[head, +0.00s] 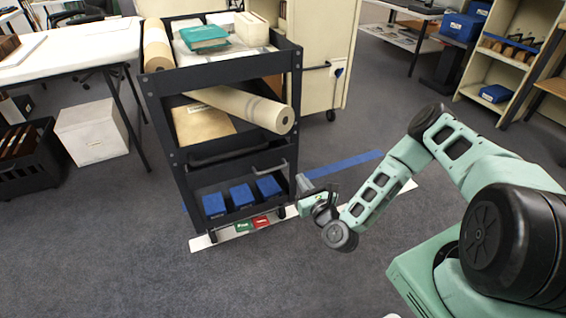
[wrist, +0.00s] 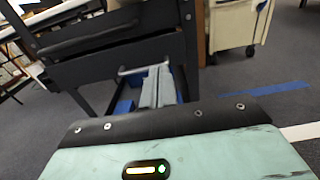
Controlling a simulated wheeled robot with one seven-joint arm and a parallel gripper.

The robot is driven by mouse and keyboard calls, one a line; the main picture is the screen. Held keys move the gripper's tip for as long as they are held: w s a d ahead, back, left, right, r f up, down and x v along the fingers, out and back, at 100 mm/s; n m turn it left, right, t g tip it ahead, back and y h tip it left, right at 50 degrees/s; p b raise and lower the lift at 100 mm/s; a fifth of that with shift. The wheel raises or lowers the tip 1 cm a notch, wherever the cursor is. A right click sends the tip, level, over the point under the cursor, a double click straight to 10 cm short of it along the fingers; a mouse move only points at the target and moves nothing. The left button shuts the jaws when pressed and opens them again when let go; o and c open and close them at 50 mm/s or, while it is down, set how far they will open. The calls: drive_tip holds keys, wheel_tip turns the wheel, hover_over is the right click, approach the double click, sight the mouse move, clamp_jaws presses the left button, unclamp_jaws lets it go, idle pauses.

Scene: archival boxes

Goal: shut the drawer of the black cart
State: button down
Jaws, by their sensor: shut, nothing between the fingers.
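The black cart (head: 294,100) stands upright left of centre in the head view, and part of it shows in the wrist view (wrist: 190,50). The drawer (head: 240,151), a dark front with a dark pull, sits below the middle shelf; it also shows in the wrist view (wrist: 115,62). How far it stands out is hard to tell. A pale metal bar (head: 262,172) runs just below it. My gripper (head: 303,184) is shut and empty, low beside the cart's right front corner.
Blue boxes (head: 241,194) stand on the cart's bottom shelf. A paper roll (head: 235,107) sticks out of the middle shelf. A cream cabinet (head: 325,60) stands behind. A white table (head: 85,48) and white box (head: 90,133) are left.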

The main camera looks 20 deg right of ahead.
sight(281, 150)
drive_tip(key=w+b, duration=0.1)
drive_tip(key=w, duration=1.2)
drive_tip(key=shift+w+b, duration=0.1)
drive_tip(key=shift+b, duration=0.3)
drive_tip(key=shift+w+f+b, duration=0.2)
drive_tip(key=shift+w+b, duration=0.25)
drive_tip(key=shift+w, duration=0.05)
drive_tip(key=shift+w+r+b, duration=0.1)
drive_tip(key=shift+w+b, duration=0.3)
drive_tip(key=shift+w, duration=0.4)
drive_tip(key=shift+r, duration=0.1)
drive_tip(key=shift+s, duration=0.15)
